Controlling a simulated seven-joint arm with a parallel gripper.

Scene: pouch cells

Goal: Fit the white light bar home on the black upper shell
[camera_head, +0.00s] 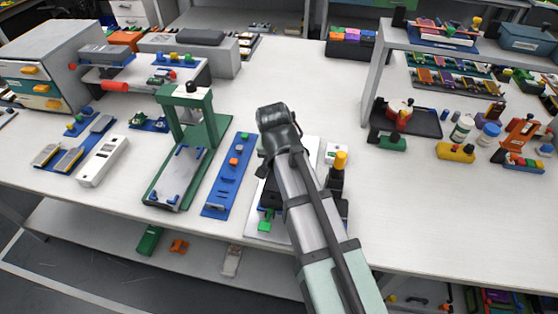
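My arm reaches up from the bottom edge, and its dark end with my gripper (279,128) is over the middle of the table. The fingers are not clear, so I cannot tell whether they hold anything. A black part (268,192), perhaps the upper shell, sits on a pale plate (262,226) and is partly hidden behind my arm. I cannot make out a white light bar there. A long white piece (103,161) lies at the left of the table, but I cannot tell whether it is the light bar.
A green press-like stand (213,140) and a blue strip with small parts (229,176) stand left of my arm. A yellow-topped post (340,161) is close on its right. A black tray (425,122) and bottles are farther right. The table's front right is clear.

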